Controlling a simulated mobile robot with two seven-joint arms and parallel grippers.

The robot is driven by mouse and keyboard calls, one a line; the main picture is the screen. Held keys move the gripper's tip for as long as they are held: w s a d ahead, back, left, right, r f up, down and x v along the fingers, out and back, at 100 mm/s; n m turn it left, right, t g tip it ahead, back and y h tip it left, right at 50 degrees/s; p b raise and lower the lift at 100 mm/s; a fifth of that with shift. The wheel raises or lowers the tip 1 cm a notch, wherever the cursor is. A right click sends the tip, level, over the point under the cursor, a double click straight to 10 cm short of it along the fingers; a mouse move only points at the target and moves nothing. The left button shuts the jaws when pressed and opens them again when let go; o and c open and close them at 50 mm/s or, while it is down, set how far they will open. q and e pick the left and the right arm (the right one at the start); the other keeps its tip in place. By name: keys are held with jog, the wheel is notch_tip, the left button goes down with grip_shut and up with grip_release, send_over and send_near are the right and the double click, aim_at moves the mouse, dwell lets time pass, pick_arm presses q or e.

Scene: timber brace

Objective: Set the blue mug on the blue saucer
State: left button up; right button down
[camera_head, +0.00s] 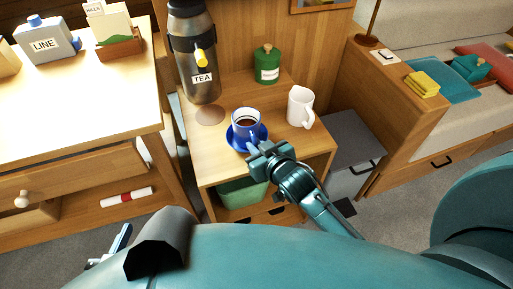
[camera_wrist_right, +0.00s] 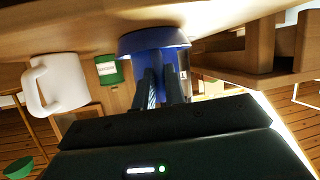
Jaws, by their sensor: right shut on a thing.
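The blue mug (camera_head: 246,121), upright with dark liquid in it, is over the blue saucer (camera_head: 233,140) on the small wooden cabinet. It looks centred within the saucer's rim; whether its base touches the saucer I cannot tell. My right gripper (camera_head: 256,150) is at the mug's near side, shut on the mug; its fingers partly cover the near rim of the saucer. In the right wrist view, which is upside down, the fingers (camera_wrist_right: 163,86) are against the blue mug (camera_wrist_right: 163,60). My left gripper (camera_head: 122,240) is low at the left, partly hidden, away from the mug.
A white mug (camera_head: 299,106) stands right of the saucer. A green canister (camera_head: 267,65) is behind, and a tea dispenser (camera_head: 197,60) stands at the back left above a round brown patch (camera_head: 210,115). The cabinet's front right top is clear.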

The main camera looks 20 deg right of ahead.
jog(key=c, duration=1.5)
grip_release()
pick_arm(q)
jog(key=shift+a, duration=0.1)
pick_arm(e)
jog(key=shift+o, duration=0.2)
pick_arm(q)
jog(key=shift+w+d+f+g+p, duration=0.25)
jog(key=shift+d+p, duration=0.2)
jog(key=shift+p, duration=0.65)
pick_arm(e)
jog(key=s+r+y, duration=0.1)
jog(key=s+r, duration=0.2)
jog(key=s, duration=0.6)
jog(key=s+r, duration=0.3)
jog(key=s, duration=0.6)
jog(key=shift+s+r+m+y, duration=0.2)
jog(key=shift+r+m+y, duration=0.2)
